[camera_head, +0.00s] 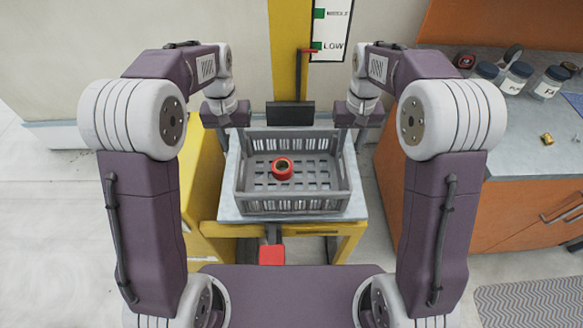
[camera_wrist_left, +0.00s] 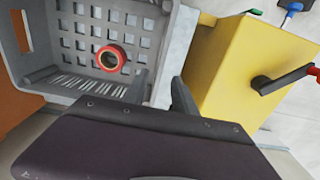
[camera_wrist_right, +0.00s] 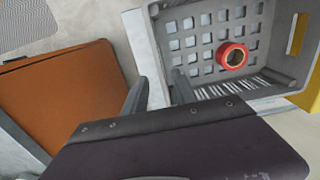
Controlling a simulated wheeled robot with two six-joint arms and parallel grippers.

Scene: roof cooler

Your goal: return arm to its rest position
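My left gripper (camera_wrist_left: 160,95) is open and empty. Its fingers stand apart over the crate's side, between the crate and the yellow box. My right gripper (camera_wrist_right: 158,95) is also open and empty, with its fingers apart at the crate's other side. In the head view both arms reach forward and bend down, one on each side of the grey crate (camera_head: 300,206). The gripper fingers are hard to make out there. A red tape roll (camera_head: 282,168) lies inside the crate, clear of both grippers. It also shows in the left wrist view (camera_wrist_left: 111,58) and the right wrist view (camera_wrist_right: 232,55).
The crate stands on a light-topped yellow stand (camera_head: 228,205). A yellow box (camera_wrist_left: 235,70) is on the left. An orange cabinet (camera_head: 530,215) with a grey counter is on the right, with several jars (camera_head: 516,77) on it. A red pedal (camera_head: 271,255) is below.

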